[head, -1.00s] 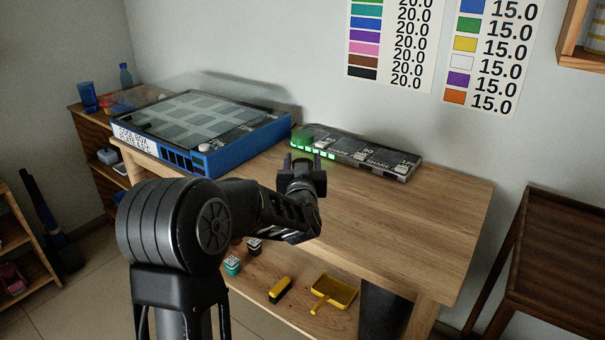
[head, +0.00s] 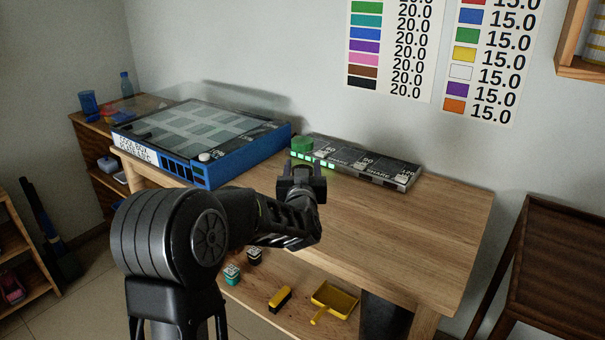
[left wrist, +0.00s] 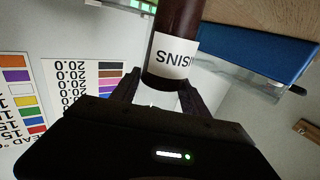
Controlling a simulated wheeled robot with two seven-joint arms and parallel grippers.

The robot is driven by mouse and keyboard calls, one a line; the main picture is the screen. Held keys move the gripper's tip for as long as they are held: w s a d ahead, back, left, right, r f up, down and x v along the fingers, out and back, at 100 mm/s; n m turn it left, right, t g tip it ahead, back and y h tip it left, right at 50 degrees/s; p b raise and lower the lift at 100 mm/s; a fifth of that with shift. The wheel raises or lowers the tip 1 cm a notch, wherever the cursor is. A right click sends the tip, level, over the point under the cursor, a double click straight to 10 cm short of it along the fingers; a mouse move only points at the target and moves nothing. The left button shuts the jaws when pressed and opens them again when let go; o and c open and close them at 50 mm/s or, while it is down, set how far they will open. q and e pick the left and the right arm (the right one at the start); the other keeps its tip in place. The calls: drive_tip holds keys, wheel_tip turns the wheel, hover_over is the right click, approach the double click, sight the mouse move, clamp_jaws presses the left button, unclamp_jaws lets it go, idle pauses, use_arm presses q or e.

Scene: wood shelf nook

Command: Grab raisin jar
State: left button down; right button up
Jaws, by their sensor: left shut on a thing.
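The raisin jar (left wrist: 177,45) is dark brown with a white label that reads upside down in the left wrist view, partly cut by the top edge. My left gripper (left wrist: 160,92) is shut on it, with a finger on either side of its end. In the head view my left gripper (head: 302,172) is over the back of the wooden table, in front of a dark panel, and the jar is hidden or not clear there. A green rounded thing (head: 302,145) shows just beyond the fingers; I cannot tell if it belongs to the jar. My right gripper is out of view.
A blue box (head: 250,148) with a clear lid stands on the table's left. The dark panel (head: 370,165) with green lights lies along the wall. The table's right part (head: 420,220) is clear. A lower shelf holds a yellow dustpan (head: 335,298) and small jars (head: 232,274).

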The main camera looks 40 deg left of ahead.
sight(302, 141)
use_arm(q)
wheel_tip(302, 141, up, 9)
drive_tip(key=shift+r+p, duration=0.1)
drive_tip(key=shift+p, duration=1)
